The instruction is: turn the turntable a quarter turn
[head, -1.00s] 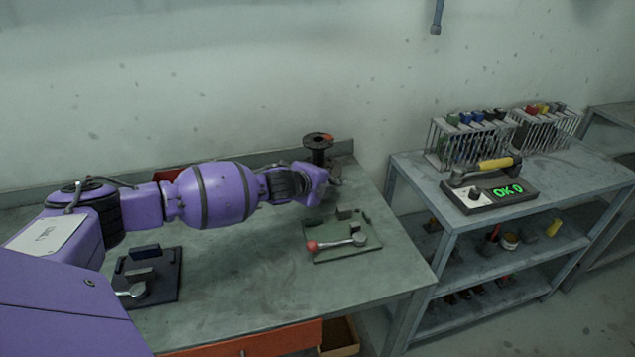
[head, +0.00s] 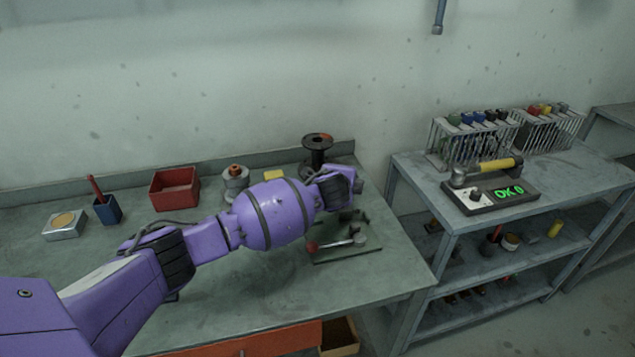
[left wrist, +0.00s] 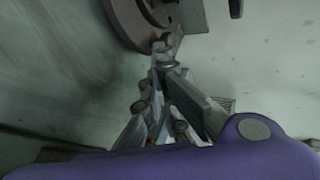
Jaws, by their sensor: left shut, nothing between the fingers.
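A dark round-topped stand (head: 317,143) with an orange mark on its top stands at the back of the bench in the head view. It is the likeliest turntable. Part of a dark disc (left wrist: 128,22) shows at the top of the left wrist view, probably the same thing. My left gripper (left wrist: 165,62) is shut and empty, its tips close to the disc's lower edge; I cannot tell if they touch. My right gripper is not in view.
A plate with a red-knobbed lever (head: 313,246) lies under my forearm. A red bin (head: 174,188), a blue cup (head: 107,210) and a small tin box (head: 65,224) stand along the back left. A shelf unit (head: 400,178) stands to the right. The wall is close behind.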

